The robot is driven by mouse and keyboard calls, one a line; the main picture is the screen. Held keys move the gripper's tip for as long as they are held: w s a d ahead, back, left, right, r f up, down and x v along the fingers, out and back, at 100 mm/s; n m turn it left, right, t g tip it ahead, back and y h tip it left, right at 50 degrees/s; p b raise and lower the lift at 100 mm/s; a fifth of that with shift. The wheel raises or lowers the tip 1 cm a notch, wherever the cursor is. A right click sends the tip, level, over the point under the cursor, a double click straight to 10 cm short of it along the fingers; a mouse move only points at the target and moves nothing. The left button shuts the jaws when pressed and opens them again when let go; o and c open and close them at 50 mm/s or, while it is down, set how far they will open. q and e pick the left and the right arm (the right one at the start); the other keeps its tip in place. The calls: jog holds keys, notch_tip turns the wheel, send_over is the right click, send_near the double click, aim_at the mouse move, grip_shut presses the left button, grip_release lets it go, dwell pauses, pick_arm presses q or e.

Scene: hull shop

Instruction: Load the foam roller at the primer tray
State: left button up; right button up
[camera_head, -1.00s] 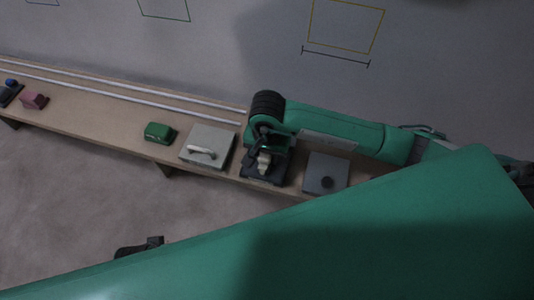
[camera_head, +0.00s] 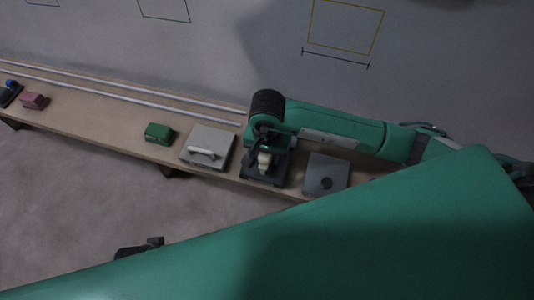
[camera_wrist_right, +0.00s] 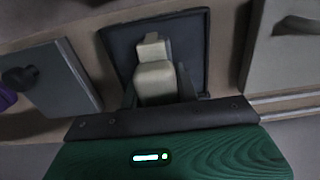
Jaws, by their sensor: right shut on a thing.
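My right gripper (camera_head: 264,158) is over a dark, shallow square tray (camera_head: 281,179) on the bench, which I take for the primer tray. It is shut on a cream-coloured piece (camera_wrist_right: 154,80), probably the foam roller or its handle. In the right wrist view the dark tray (camera_wrist_right: 120,45) lies behind this piece, with dark fingers on both sides of it. I cannot tell whether the piece touches the tray. The lower end of the piece is hard to make out. A dark part (camera_head: 140,247), possibly my left gripper, shows past my green arm link; its jaws are unclear.
On the bench (camera_head: 100,110), a pale box with a light handle (camera_head: 222,138) stands left of the tray and a grey plate with a dark knob (camera_head: 318,169) right of it. Farther left are a green block (camera_head: 158,132) and a pink block (camera_head: 34,100). Pale rails (camera_head: 150,105) run along the back.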

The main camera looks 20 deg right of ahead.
jog(key=shift+r+p, duration=1.35)
jog(key=shift+r, duration=1.8)
pick_arm(q)
notch_tip(320, 180, up, 3)
pick_arm(e)
jog(key=w+d+r+n, duration=0.7)
jog(key=w+d+r, duration=0.2)
jog(key=w+r, duration=0.25)
pick_arm(q)
jog(key=s+a+f+g+p, duration=0.1)
jog(key=s+f+p, duration=0.25)
jog(key=f, duration=0.65)
jog(key=s+a+f+p, duration=0.1)
jog(key=s+f+p, duration=0.3)
jog(key=f, duration=0.5)
jog(key=s+a+f+p, duration=0.2)
jog(key=s+f+p, duration=0.1)
jog(key=s, duration=0.4)
jog(key=s+a+f+g+p, duration=0.1)
jog(key=s+f+p, duration=0.2)
jog(key=s+p, duration=0.2)
jog(key=shift+s+a+y, duration=0.35)
jog(key=shift+s+y, duration=0.05)
jog(key=shift+s, duration=0.45)
pick_arm(e)
jog(key=s+r, duration=0.9)
jog(key=r, duration=0.3)
jog(key=shift+a, duration=0.15)
